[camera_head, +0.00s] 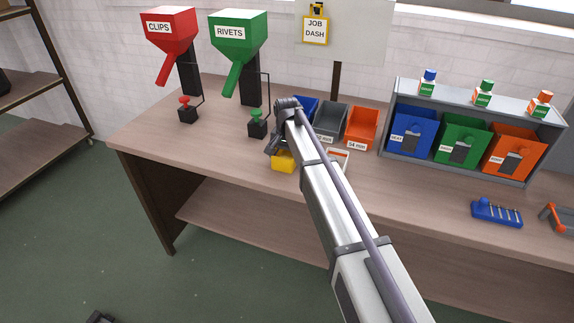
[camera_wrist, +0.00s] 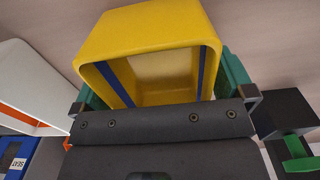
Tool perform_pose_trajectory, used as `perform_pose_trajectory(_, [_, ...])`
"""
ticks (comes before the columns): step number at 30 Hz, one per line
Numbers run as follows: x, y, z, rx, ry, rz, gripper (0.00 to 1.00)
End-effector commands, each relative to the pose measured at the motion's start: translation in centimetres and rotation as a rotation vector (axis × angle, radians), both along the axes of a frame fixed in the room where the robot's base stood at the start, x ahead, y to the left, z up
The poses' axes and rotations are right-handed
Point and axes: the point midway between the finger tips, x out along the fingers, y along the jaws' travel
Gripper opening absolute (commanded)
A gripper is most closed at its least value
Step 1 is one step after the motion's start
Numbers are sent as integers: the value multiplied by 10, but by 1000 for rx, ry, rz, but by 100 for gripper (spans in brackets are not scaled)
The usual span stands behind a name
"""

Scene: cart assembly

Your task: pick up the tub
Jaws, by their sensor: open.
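The yellow tub (camera_head: 283,161) stands on the workbench near its front edge, partly hidden by my arm in the head view. In the wrist view the tub (camera_wrist: 150,32) fills the upper middle, its open mouth facing the camera, with blue strips along its inner sides. My gripper (camera_wrist: 160,84) is open, with a green finger pad on each side of the tub. I cannot tell whether the pads touch its walls. In the head view my gripper (camera_head: 274,144) is small and dark, just above the tub.
The green rivets dispenser's base (camera_head: 258,130) stands close left; its dark block (camera_wrist: 285,112) shows at right in the wrist view. A white tray (camera_head: 340,157) is close right. Grey (camera_head: 330,119) and orange (camera_head: 362,124) bins stand behind. Front left bench (camera_head: 185,150) is clear.

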Motion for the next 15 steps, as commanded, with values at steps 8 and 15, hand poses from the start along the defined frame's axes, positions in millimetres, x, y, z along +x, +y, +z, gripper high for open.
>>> perform_pose_trajectory(8, [0,0,3,0,0,0,85])
perform_pose_trajectory(15, [0,0,3,0,0,0,62])
